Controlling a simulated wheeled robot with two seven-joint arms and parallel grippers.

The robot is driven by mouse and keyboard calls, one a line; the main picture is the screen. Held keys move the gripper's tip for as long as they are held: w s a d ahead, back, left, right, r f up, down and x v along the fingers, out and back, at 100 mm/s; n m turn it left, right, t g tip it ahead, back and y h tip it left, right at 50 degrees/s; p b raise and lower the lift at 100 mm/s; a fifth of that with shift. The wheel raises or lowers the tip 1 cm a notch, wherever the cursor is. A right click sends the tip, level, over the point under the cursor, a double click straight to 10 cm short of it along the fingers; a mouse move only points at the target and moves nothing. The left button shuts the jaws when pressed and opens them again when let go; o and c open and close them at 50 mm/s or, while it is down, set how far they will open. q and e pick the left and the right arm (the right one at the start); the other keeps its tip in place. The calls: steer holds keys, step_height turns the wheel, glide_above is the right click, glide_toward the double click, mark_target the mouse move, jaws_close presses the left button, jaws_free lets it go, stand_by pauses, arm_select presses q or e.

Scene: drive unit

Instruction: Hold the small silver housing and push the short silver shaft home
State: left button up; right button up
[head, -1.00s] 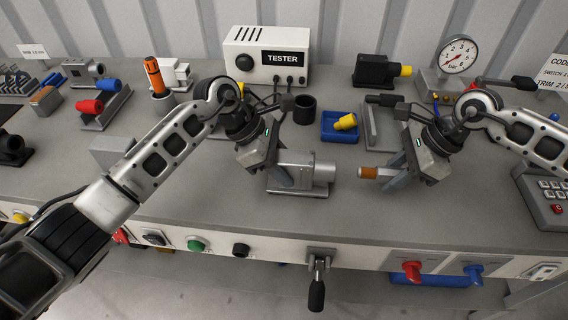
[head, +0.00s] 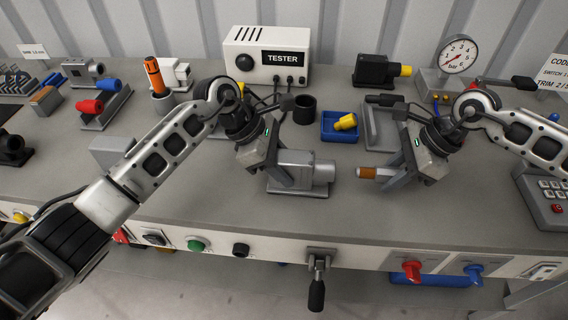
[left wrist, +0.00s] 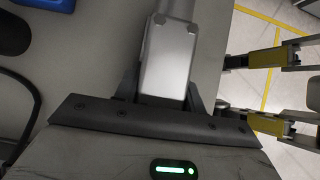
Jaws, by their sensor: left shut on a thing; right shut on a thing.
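The small silver housing (head: 308,169) sits on the bench near its front, a boxy block with a round boss facing right. My left gripper (head: 284,178) is shut on its left end; the left wrist view shows the housing (left wrist: 168,62) between the two fingers. The short silver shaft (head: 385,172), with an orange-brown band at its left end, is held level by my right gripper (head: 388,178), which is shut on it. The banded end points at the boss, with a clear gap between them. The bore inside the boss is hidden.
A blue tray (head: 342,134) with a yellow-tipped part and a black cup (head: 304,110) stand behind. A grey keypad box (head: 545,195) is at the right. A lever (head: 317,285) and knobs line the bench front. The bench between the grippers is clear.

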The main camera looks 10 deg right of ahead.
mark_target(357, 169)
arm_select(q)
steer(key=shift+f, duration=0.15)
arm_select(e)
steer(key=shift+w+a+f, duration=0.1)
steer(key=shift+w+a, duration=0.1)
steer(key=shift+a, duration=0.55)
steer(key=shift+w+a+f, duration=0.1)
steer(key=shift+w+a, duration=0.1)
steer(key=shift+a, duration=0.5)
steer(key=shift+a, duration=0.1)
steer(key=shift+w+a, duration=0.1)
steer(key=shift+a, duration=0.25)
steer(key=shift+w+a+r, duration=0.1)
steer(key=shift+w+a, duration=0.1)
steer(key=shift+a, duration=0.65)
steer(key=shift+w+a, duration=0.2)
steer(key=shift+a, duration=0.65)
stand_by(0.3)
steer(key=shift+a, duration=0.1)
steer(key=o, duration=1.1)
steer(key=shift+o, duration=0.3)
